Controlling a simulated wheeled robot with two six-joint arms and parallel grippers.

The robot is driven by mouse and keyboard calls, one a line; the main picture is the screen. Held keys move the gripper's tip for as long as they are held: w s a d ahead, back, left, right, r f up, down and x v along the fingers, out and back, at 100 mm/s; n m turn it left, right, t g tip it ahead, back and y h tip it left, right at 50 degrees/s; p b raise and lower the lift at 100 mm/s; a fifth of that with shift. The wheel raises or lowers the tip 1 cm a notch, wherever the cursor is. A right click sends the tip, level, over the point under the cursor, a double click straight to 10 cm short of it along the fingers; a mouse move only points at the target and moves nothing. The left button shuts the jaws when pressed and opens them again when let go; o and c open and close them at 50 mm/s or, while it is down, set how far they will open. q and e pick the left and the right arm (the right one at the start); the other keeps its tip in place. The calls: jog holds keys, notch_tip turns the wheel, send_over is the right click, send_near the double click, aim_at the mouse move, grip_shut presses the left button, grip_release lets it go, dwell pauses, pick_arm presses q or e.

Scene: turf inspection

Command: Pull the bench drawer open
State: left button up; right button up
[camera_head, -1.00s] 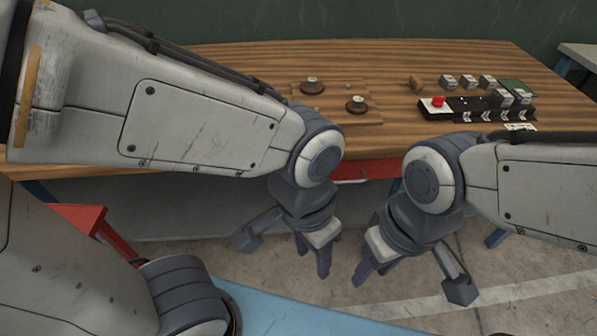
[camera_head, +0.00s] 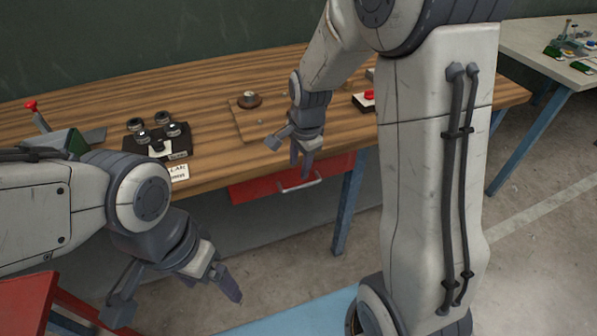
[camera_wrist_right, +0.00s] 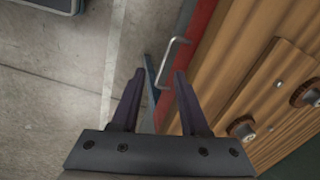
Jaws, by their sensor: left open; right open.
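The bench drawer has a red front (camera_head: 256,187) just under the front edge of the wooden bench top (camera_head: 215,97). Its pale metal bar handle (camera_head: 300,184) shows below my right gripper (camera_head: 303,160), which is open and points down in front of the bench edge. In the right wrist view, the handle (camera_wrist_right: 179,62) lies ahead of the open, empty fingers (camera_wrist_right: 160,76), beside the red drawer front (camera_wrist_right: 204,28). I see no finger around the handle. My left gripper (camera_head: 226,281) is open and empty, low in front of the bench at the left.
On the bench top are a black block with round knobs (camera_head: 160,138), a wooden board with a round knob (camera_head: 249,99) and a box with a red button (camera_head: 366,98). A blue bench leg (camera_head: 349,200) stands right of the drawer.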

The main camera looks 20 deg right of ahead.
aim_at(304, 185)
jog(key=w+d+f+m, duration=0.1)
jog(key=f, duration=0.2)
jog(key=w+d+f, duration=0.1)
jog(key=f, duration=0.3)
jog(key=w+d+f+m, duration=0.1)
jog(key=w+f, duration=0.1)
jog(key=f, duration=0.2)
jog(key=shift+d+f+m+b, duration=0.1)
jog(key=shift+f+m+b, duration=0.1)
jog(key=shift+m+b, duration=0.15)
jog(key=shift+s, duration=0.1)
grip_shut()
dwell(0.8)
